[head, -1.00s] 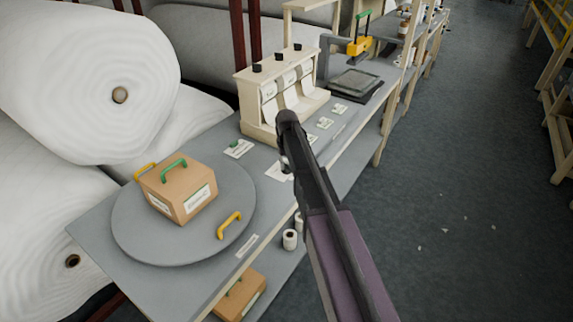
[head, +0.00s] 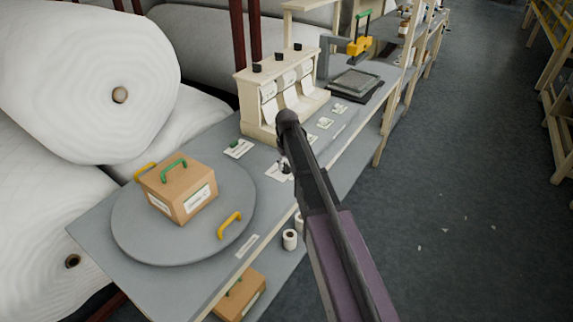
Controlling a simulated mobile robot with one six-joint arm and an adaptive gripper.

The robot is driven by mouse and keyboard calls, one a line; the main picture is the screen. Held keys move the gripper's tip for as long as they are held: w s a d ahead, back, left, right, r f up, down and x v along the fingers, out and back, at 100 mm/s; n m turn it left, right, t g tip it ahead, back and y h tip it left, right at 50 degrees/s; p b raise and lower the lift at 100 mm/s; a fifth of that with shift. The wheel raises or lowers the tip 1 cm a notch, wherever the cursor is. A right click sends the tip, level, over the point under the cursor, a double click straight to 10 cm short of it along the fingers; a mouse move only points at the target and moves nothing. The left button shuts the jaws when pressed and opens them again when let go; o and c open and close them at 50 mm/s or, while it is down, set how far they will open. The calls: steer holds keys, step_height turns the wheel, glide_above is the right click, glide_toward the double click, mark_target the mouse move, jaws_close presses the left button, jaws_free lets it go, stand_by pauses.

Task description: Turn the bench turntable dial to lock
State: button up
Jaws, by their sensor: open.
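The bench turntable (head: 130,225) is a round grey disc at the near left of the bench. A cardboard box with a green handle (head: 178,190) stands on it. A yellow handle (head: 230,224) is at its front right edge, and another shows behind the box. A small green piece sits on a white card (head: 239,149) behind the disc; I cannot tell whether this is the dial. My gripper (head: 284,166) is open over the bench, right of the disc and apart from it. It is small and partly hidden by my arm.
A cream dispenser with black knobs and paper rolls (head: 262,80) stands behind my gripper. A dark tray (head: 357,84) and a yellow press (head: 359,47) are farther back. Large white rolls (head: 85,75) crowd the left. The floor at right is mostly clear.

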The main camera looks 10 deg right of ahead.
mark_target(287, 165)
steer(key=n, duration=0.4)
steer(key=shift+n, duration=0.3)
step_height(287, 165, up, 14)
steer(key=p, duration=1.4)
steer(key=s+f+m+b, duration=0.4)
steer(key=s, duration=0.9)
steer(key=s+f+m+b, duration=0.3)
steer(key=s+f+b, duration=0.1)
steer(key=s, duration=0.9)
steer(key=shift+s+f+m+b, duration=0.15)
steer(key=shift+f+m+b, duration=0.25)
steer(key=shift+d, duration=0.1)
